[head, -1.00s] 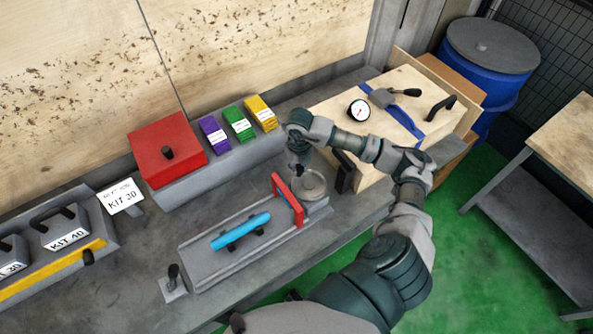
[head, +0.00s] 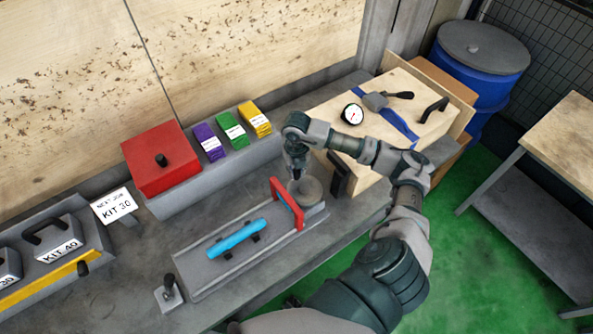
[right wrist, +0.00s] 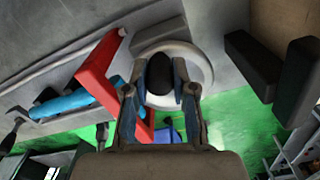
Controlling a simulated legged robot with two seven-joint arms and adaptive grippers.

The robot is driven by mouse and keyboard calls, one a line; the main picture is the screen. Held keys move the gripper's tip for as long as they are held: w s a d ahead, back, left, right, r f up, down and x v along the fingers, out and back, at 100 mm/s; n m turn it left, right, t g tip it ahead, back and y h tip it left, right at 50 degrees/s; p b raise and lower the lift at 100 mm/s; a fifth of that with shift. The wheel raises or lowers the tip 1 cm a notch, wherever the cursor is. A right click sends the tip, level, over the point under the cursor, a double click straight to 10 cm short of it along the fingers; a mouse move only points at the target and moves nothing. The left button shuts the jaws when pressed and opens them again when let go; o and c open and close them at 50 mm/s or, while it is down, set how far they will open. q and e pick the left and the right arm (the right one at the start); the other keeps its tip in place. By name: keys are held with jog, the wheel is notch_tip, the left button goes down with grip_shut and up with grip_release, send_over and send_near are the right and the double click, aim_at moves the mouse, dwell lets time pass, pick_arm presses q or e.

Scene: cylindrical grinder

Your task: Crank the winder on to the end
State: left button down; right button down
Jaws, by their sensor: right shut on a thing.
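The winder is a grey round wheel (head: 308,190) at the right end of the long grey grinder bed (head: 205,275). My right gripper (head: 298,172) reaches down to the wheel's back edge. In the right wrist view the gripper (right wrist: 160,88) is shut on the wheel's black crank knob (right wrist: 160,68), with a finger on each side. The wheel rim (right wrist: 203,62) shows behind the knob. A red frame (head: 298,212) stands across the bed beside the wheel. A light blue cylinder (head: 238,238) lies along the bed, left of the frame. My left gripper is out of view.
A wooden box (head: 385,165) with a dial gauge (head: 352,116) and black handles stands close to the right. A red box (head: 155,175) and purple, green and yellow blocks line the back. A small black lever (head: 169,288) stands at the bed's left end.

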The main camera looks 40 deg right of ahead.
jog(key=c, duration=0.9)
grip_release()
jog(key=shift+c, duration=0.2)
jog(key=shift+w+r, duration=0.1)
jog(key=shift+r, duration=0.2)
notch_tip(320, 180, up, 11)
jog(key=shift+d, duration=0.1)
